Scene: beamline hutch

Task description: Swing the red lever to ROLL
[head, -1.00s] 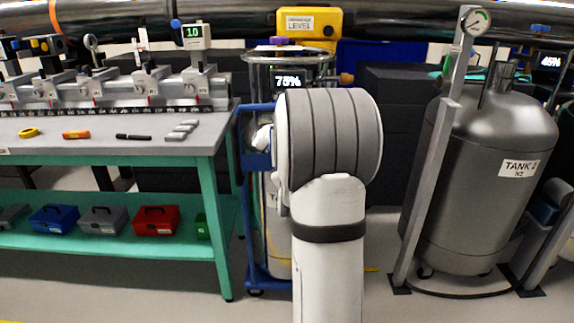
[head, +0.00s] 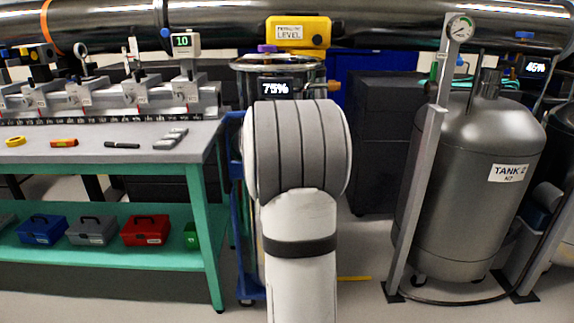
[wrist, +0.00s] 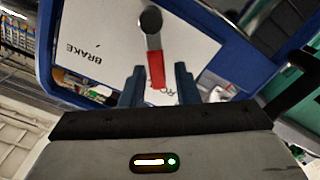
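The red lever (wrist: 156,70) shows in the wrist view, hanging from a dark round pivot knob (wrist: 150,19) on a white panel (wrist: 100,38) with a blue frame. The word BRAKE (wrist: 84,55) is printed on the panel's left part. Other lettering beside the lever's end is mostly hidden. The lever points down the picture, toward that hidden lettering. My gripper (wrist: 159,69) is open, one finger on each side of the lever's red end, with visible gaps. In the head view my arm hides the gripper and lever.
A blue-framed cart with a vessel reading 75% (head: 275,88) stands behind my arm. A green bench (head: 213,240) is at left. A grey tank (head: 465,215) with a slanted post (head: 418,190) is at right.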

